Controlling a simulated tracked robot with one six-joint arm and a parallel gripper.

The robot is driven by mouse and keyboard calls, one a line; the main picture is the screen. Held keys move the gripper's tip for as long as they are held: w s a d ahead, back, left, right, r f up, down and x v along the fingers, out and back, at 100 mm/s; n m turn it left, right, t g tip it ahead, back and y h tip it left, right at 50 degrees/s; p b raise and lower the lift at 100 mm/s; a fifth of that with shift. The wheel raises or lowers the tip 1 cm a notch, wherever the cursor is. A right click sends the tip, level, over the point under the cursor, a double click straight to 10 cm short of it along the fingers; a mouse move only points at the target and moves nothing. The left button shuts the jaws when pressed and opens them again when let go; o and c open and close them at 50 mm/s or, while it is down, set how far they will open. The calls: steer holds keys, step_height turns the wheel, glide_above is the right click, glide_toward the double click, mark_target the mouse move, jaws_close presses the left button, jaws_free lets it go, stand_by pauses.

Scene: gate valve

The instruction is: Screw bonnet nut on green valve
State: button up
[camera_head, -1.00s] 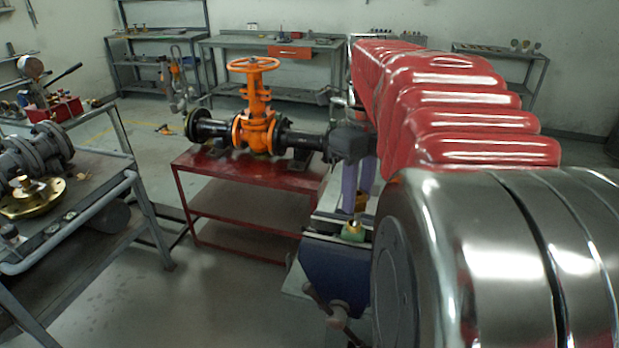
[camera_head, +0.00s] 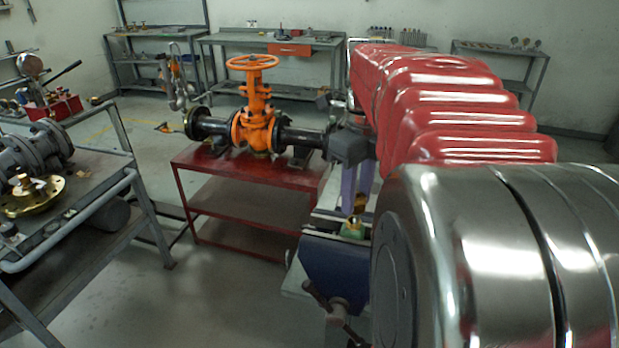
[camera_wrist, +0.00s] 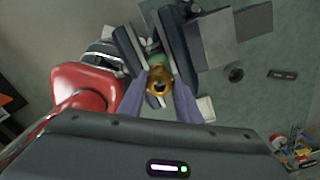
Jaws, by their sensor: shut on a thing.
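The green valve (camera_head: 352,231) is held in a blue vise (camera_head: 335,266), with a brass part (camera_head: 355,223) at its top. My gripper (camera_head: 358,198) points down over it with purple fingers, shut on the brass bonnet nut (camera_head: 361,203). In the wrist view the nut (camera_wrist: 160,81) is a round brass ring with a dark hole, between the two fingertips. The green valve (camera_wrist: 158,61) shows partly behind it. In the head view the nut appears just above the valve's top; I cannot tell whether they touch.
An orange gate valve (camera_head: 255,130) on black pipe stands on a red table (camera_head: 215,168) behind. A grey cart (camera_head: 80,205) with flanged parts is at the left. The vise handle (camera_head: 325,305) sticks out in front. The floor between cart and vise is clear.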

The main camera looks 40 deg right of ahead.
mark_target(354, 220)
steer(key=shift+f, duration=2.25)
stand_by(3.8)
steer(key=o, duration=1.2)
step_height(354, 220, up, 7)
stand_by(1.1)
